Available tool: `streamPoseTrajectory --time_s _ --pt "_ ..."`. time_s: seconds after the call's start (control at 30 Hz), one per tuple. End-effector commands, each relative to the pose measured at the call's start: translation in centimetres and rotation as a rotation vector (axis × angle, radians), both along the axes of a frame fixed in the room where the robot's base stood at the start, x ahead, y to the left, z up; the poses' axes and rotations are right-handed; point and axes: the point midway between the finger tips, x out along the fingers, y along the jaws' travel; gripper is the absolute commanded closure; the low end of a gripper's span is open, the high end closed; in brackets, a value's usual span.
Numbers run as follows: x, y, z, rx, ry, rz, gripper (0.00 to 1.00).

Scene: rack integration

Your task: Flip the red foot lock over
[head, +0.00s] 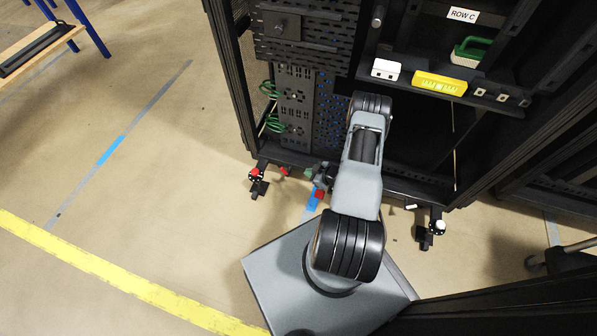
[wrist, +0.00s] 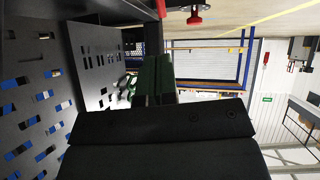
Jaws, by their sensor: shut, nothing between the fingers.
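Red parts show low at the rack's front base in the head view. One red piece (head: 283,171) sticks out beside the left corner foot (head: 258,182), which also has a little red at its top. Another small red patch (head: 319,194) shows right by my gripper (head: 322,178); I cannot tell what it belongs to. In the wrist view a red foot part (wrist: 195,19) with a dark stem is at the top edge, apart from my fingers. My gripper (wrist: 155,78) is shut and empty, its dark green fingers together in front of the rack.
The black rack (head: 230,85) stands close in front, with perforated panels and green cables (head: 270,90) on its left. A shelf holds a yellow block (head: 440,83) and a white block (head: 386,69). A right foot (head: 437,228) stands on the floor. Open floor lies left.

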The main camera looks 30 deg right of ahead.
Motion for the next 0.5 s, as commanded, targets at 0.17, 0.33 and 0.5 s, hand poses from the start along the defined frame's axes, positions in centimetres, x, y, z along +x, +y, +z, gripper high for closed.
streamPoseTrajectory --time_s 0.17,0.33,0.5 --pt "2.0 1.4 -2.0 0.002 -0.002 0.008 1.0" --pt "4.4 2.7 -4.0 0.001 -0.002 0.008 1.0" --pt "6.5 3.8 -5.6 0.001 -0.001 0.005 1.0"
